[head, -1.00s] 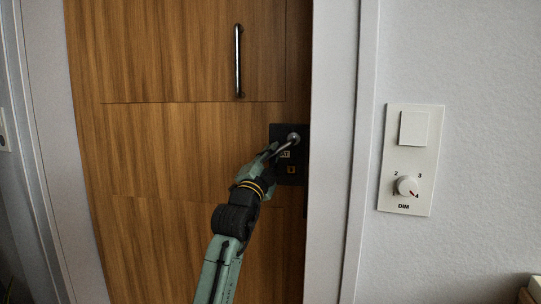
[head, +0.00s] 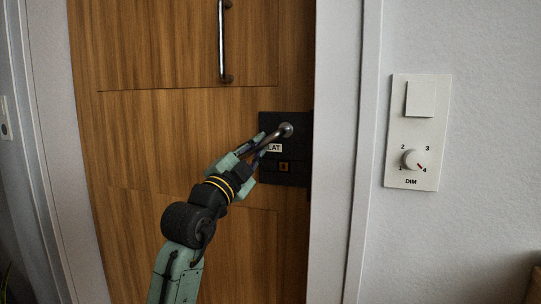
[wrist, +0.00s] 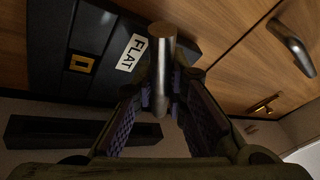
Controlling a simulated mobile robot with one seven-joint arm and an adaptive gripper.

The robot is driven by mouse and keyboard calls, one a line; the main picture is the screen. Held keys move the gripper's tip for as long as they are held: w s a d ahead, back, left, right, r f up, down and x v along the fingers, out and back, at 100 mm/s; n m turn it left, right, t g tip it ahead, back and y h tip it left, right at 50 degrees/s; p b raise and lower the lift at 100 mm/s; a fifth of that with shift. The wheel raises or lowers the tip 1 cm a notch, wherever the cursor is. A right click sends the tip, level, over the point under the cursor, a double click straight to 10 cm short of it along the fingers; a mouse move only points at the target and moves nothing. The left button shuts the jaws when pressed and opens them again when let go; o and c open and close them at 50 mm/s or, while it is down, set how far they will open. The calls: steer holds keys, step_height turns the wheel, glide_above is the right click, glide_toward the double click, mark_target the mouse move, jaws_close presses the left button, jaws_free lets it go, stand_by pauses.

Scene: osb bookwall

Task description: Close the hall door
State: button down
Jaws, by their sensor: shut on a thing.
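The hall door (head: 180,145) is wood-brown and fills the middle of the head view. Its right edge lies close along the white frame; I cannot tell whether a narrow gap stays there. A dark lock plate (head: 296,172) labelled FLAT sits near that edge and also shows in the wrist view (wrist: 100,40). A steel lever handle (head: 287,129) sticks out of it. My gripper (head: 263,143) is shut on the lever, which shows between the fingers in the wrist view (wrist: 162,50). The fingers partly hide the lever and label.
A vertical pull bar (head: 222,45) is on the door above the lever. The white door frame (head: 338,170) stands to the right. A dimmer panel (head: 417,132) is on the wall beyond it. A brown object (head: 523,282) is at the bottom right.

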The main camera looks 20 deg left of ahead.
steer(key=s+a+b, duration=0.1)
steer(key=s, duration=0.5)
steer(key=shift+s, duration=0.25)
steer(key=c, duration=1.8)
jaws_free()
steer(key=shift+s+a+r, duration=0.1)
steer(key=shift+s+a, duration=0.05)
steer(key=shift+o, duration=1.1)
steer(key=v, duration=1.2)
